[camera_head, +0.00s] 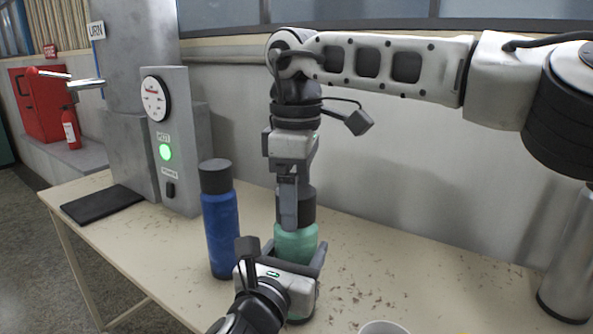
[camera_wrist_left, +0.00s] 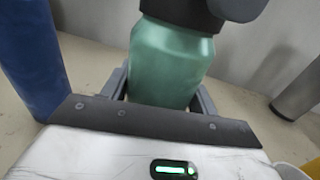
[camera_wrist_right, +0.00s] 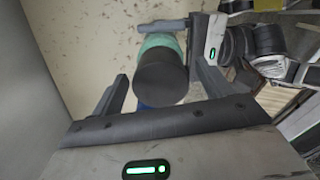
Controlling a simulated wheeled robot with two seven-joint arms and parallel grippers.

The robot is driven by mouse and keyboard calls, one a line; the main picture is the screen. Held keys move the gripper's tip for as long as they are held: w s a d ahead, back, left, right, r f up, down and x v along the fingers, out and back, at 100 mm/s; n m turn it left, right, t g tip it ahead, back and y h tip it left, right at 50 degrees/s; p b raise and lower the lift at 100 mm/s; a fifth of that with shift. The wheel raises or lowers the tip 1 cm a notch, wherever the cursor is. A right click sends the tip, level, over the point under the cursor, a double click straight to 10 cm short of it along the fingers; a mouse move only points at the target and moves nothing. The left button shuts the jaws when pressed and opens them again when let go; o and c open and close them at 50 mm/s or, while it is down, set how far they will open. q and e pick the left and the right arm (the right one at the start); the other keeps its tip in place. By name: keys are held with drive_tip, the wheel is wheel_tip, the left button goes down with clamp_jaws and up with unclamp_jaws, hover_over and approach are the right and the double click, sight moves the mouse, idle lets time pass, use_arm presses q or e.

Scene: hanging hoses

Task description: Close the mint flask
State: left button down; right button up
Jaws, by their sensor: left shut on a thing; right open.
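The mint flask (camera_head: 296,243) stands upright on the table. My left gripper (camera_head: 293,264) is shut on its body from the near side; the left wrist view shows the fingers on both sides of the flask (camera_wrist_left: 170,65). A black cap (camera_head: 306,205) sits at the top of the flask, and the join is partly hidden, so I cannot tell how tight it is. My right gripper (camera_head: 289,205) points down from above, open, with its fingers at the cap's sides. In the right wrist view the cap (camera_wrist_right: 160,78) lies between the spread fingers.
A tall blue flask (camera_head: 221,225) with a dark cap stands just left of the mint flask. A grey urn panel (camera_head: 180,140) with a gauge and green light is behind it. A dark mat (camera_head: 102,205) lies at far left. A white cup (camera_head: 383,327) is at the front edge.

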use_arm(q)
drive_tip(key=shift+f, duration=0.1)
use_arm(e)
wheel_tip(320, 180, up, 12)
drive_tip(key=shift+f, duration=0.15)
use_arm(q)
drive_tip(key=shift+c, duration=1.8)
unclamp_jaws()
drive_tip(key=shift+s, duration=0.1)
use_arm(e)
drive_tip(key=shift+f+b, duration=0.55)
use_arm(q)
drive_tip(key=p+v, duration=0.1)
drive_tip(key=v, duration=1.4)
drive_tip(key=shift+s+a, duration=0.25)
drive_tip(key=shift+s, duration=0.1)
use_arm(e)
drive_tip(key=shift+r, duration=0.6)
